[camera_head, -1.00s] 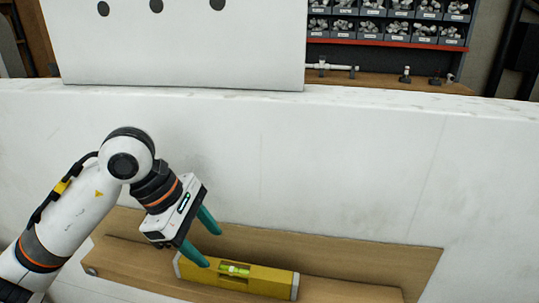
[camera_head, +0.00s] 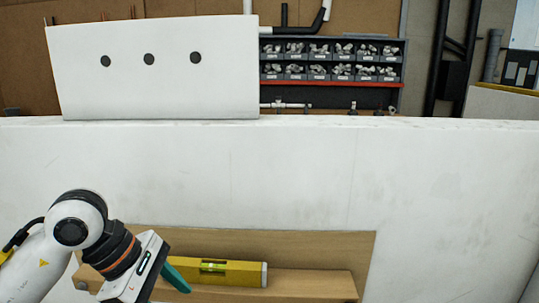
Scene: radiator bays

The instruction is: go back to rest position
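My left gripper (camera_head: 176,275) is at the lower left, at the end of my white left arm. One teal finger shows clearly, beside the left end of the yellow spirit level (camera_head: 240,274); the other finger is not clearly seen, so its opening cannot be told. The level lies lengthwise on a wooden shelf (camera_head: 310,283) fixed to the white wall, its green vial facing me. The gripper covers the level's left end; whether they touch cannot be told. My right gripper is not in view.
A low white wall (camera_head: 440,190) runs across the view. Behind it stand a white panel with three dark holes (camera_head: 150,90) and a rack of grey bins (camera_head: 330,60) holding white fittings. The wall face to the right of the shelf is clear.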

